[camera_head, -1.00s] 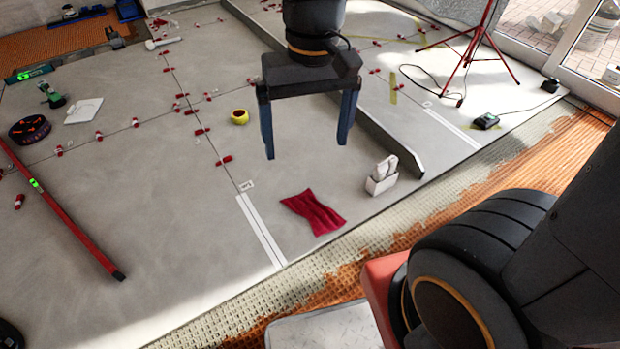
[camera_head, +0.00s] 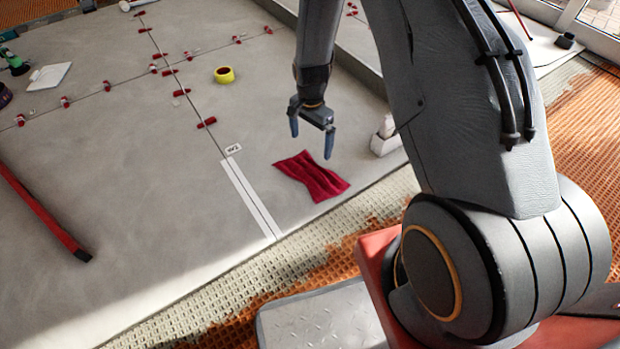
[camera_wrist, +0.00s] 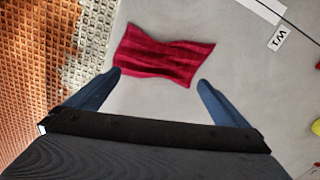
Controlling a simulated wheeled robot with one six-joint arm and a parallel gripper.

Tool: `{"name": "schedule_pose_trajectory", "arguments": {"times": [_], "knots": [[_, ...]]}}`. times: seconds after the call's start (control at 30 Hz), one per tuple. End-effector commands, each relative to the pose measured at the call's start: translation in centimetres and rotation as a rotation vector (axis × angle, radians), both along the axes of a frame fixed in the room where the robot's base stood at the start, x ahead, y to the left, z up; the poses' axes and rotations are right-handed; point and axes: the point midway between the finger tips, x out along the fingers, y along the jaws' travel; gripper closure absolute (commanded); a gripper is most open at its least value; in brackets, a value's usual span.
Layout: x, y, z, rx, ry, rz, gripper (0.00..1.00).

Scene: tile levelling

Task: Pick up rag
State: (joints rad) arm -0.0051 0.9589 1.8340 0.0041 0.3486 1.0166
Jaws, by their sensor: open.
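The rag (camera_head: 311,177) is a dark red, creased cloth lying flat on the grey tile floor near its edge. In the wrist view the rag (camera_wrist: 163,54) lies ahead of my fingertips, roughly centred between them. My gripper (camera_head: 311,143) is open and empty, with two blue fingers pointing down. It hangs above the floor at the far side of the rag and does not touch it. In the wrist view my gripper (camera_wrist: 160,78) has its fingers spread wide on either side of clear floor.
A white box (camera_head: 385,140) stands right of my gripper, partly hidden by my arm. A yellow tape roll (camera_head: 224,75) and red clips (camera_head: 206,122) lie farther back. A red level (camera_head: 40,208) lies left. Bare orange matting (camera_head: 345,243) borders the near floor edge.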

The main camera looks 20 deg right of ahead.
Motion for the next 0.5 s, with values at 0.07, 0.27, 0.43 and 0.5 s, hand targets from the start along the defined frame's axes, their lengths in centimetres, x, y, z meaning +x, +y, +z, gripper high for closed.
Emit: {"name": "schedule_pose_trajectory", "arguments": {"times": [0.07, 0.27, 0.43, 0.5], "knots": [[0.4, -0.6, -2.9, -0.001, 0.002, -0.04, 0.0], [0.7, -1.1, -5.7, -0.001, 0.0, -0.081, 0.0], [0.6, -1.0, -7.4, -0.002, 0.001, -0.082, 0.0], [0.6, -1.0, -7.7, -0.002, 0.001, -0.081, 0.0]]}}
